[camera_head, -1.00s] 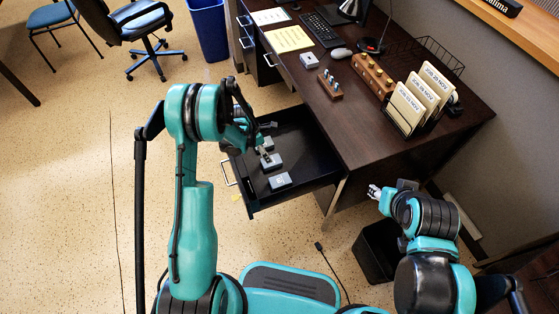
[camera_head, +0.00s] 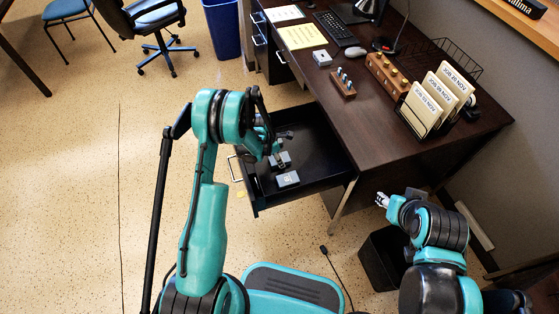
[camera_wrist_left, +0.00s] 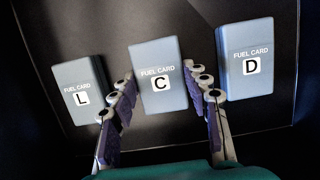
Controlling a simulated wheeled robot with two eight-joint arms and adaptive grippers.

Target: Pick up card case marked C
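The card case marked C (camera_wrist_left: 158,75) is a grey-blue block in the left wrist view, lying between two similar cases, L (camera_wrist_left: 82,88) and D (camera_wrist_left: 246,60). They lie in an open dark drawer (camera_head: 325,163). My left gripper (camera_wrist_left: 163,76) is open, with one purple-padded finger at each side of case C; whether the pads touch it I cannot tell. In the head view the left gripper (camera_head: 277,154) is over the drawer, partly hiding a case (camera_head: 281,163); another case (camera_head: 288,180) shows nearer. My right gripper (camera_head: 382,200) is beside the desk, its opening unclear.
The dark desk (camera_head: 360,130) beside the drawer holds a keyboard, a small grey box (camera_head: 322,57), a peg block (camera_head: 343,84) and a rack of white folders (camera_head: 436,103). A black bin (camera_head: 380,258) stands below.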

